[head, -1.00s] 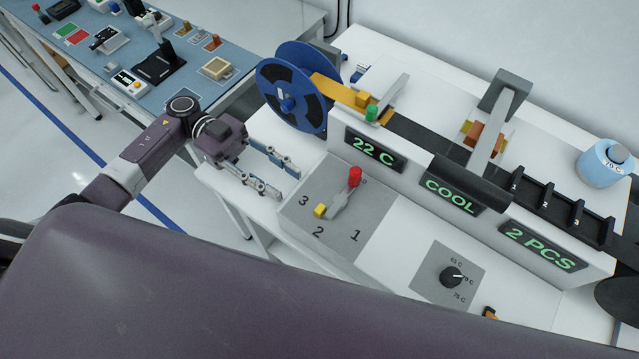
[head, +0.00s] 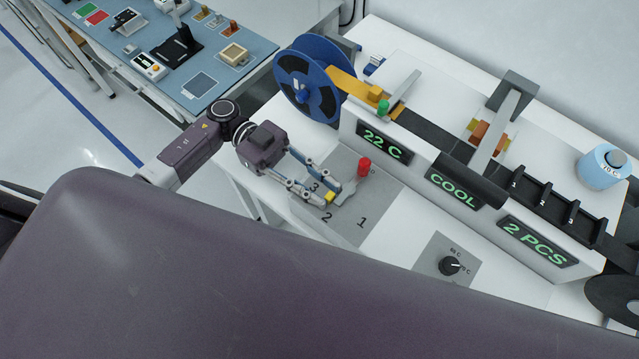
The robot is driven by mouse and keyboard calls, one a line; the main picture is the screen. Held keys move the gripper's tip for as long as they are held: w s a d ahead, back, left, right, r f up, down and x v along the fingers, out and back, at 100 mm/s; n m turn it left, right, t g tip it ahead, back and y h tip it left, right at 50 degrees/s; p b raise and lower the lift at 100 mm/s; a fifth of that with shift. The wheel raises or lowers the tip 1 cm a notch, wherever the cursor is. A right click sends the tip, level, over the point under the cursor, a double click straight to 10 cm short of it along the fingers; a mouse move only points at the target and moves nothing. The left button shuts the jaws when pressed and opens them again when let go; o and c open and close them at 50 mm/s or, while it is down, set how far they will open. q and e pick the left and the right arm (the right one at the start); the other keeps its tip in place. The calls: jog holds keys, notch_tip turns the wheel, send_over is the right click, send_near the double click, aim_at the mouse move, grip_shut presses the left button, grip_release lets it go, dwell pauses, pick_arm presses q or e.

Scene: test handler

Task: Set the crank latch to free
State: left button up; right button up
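The crank (head: 348,187) is a grey lever on a grey plate (head: 376,198) numbered with 1, 2 and 3. A red knob (head: 364,167) stands at its upper right end, near the 0 mark. A small yellow latch piece (head: 330,197) is at its other end, between the 2 and 3 marks. My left gripper (head: 331,193) is open, with its two fingertips close to the yellow piece, one on each side. I cannot tell whether they touch it. The fingers partly cover the lever and the plate. My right gripper is not in view.
The white handler has displays reading 22 C (head: 383,145), COOL (head: 453,189) and 2 PCS (head: 537,241). A blue reel (head: 308,80) stands behind my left gripper. A black dial (head: 449,266) sits right of the crank plate. A blue bench (head: 200,88) is at the upper left.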

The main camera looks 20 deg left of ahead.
pick_arm(q)
grip_shut()
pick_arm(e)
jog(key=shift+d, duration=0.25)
